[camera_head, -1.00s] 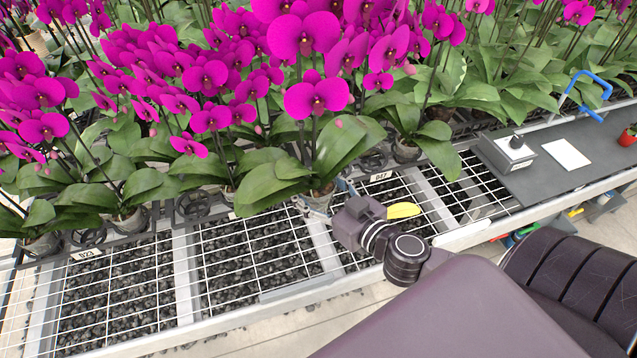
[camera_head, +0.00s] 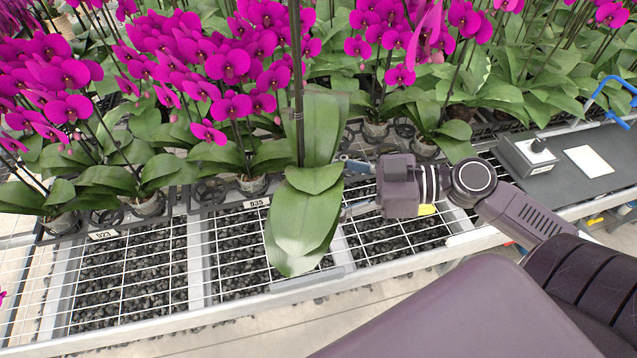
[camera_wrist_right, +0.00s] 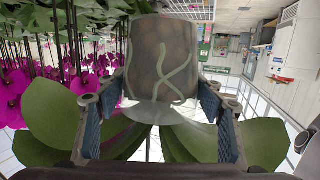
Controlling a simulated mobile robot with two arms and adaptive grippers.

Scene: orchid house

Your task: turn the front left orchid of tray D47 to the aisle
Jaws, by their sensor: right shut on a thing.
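The held orchid's broad green leaves (camera_head: 305,210) fill the middle of the head view, over the bench grid, with its tall stem rising out of the top of the frame. My right gripper (camera_head: 345,165) reaches in from the right behind these leaves. In the right wrist view its fingers (camera_wrist_right: 162,115) are shut on the clear pot (camera_wrist_right: 165,60), where pale roots show. The pot is hidden by leaves in the head view. No D47 label is readable now. My left gripper is out of view.
Label D35 (camera_head: 257,203) marks the tray left of the held orchid, and label D23 (camera_head: 102,235) one further left. Other magenta orchids stand close behind. The front bench grid (camera_head: 130,285) is bare. A grey box (camera_head: 528,155) stands on the dark worktop at right.

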